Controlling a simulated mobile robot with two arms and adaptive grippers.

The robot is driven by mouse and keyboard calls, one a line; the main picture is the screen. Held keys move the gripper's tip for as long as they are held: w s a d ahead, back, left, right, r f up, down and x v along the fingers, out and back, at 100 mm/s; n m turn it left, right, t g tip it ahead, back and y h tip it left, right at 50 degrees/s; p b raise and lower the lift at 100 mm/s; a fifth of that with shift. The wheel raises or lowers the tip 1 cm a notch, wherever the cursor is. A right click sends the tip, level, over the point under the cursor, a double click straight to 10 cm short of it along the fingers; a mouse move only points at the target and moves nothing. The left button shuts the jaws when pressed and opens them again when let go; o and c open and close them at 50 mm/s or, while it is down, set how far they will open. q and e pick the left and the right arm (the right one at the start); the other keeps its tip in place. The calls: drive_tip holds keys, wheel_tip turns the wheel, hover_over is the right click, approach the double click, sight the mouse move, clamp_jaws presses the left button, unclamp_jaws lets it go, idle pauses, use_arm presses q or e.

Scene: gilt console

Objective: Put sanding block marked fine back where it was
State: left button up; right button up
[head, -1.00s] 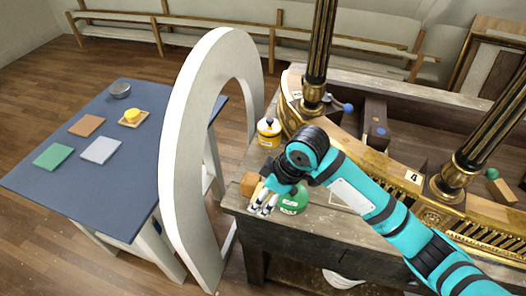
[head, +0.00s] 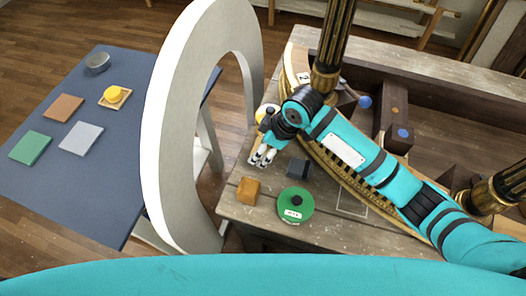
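No mark reading "fine" is legible, so I cannot tell for certain which thing is the sanding block. An orange-brown block (head: 248,190) and a dark grey block (head: 298,168) sit on the wooden bench (head: 262,222). My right gripper (head: 262,161) points down over the bench's left part, beyond the orange-brown block and left of the dark one. Its pale fingertips are small, and I cannot tell whether they hold anything. A thin pale rectangular outline (head: 352,203) shows on the bench, partly behind my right arm. My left gripper is not in view.
A green round tin (head: 296,207) stands near the bench front. A yellow jar (head: 266,110) is partly hidden behind my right gripper. Gilt console parts (head: 330,80) stand behind. A white arch (head: 160,150) separates the bench from the blue table (head: 95,195), which holds several flat sheets.

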sight(263, 155)
drive_tip(key=shift+w+f, duration=0.1)
drive_tip(key=shift+f, duration=0.3)
wheel_tip(263, 155, down, 4)
drive_tip(key=shift+w+r+p, duration=0.15)
drive_tip(key=shift+p, duration=0.25)
drive_tip(key=o, duration=1.1)
drive_tip(key=shift+c, duration=0.2)
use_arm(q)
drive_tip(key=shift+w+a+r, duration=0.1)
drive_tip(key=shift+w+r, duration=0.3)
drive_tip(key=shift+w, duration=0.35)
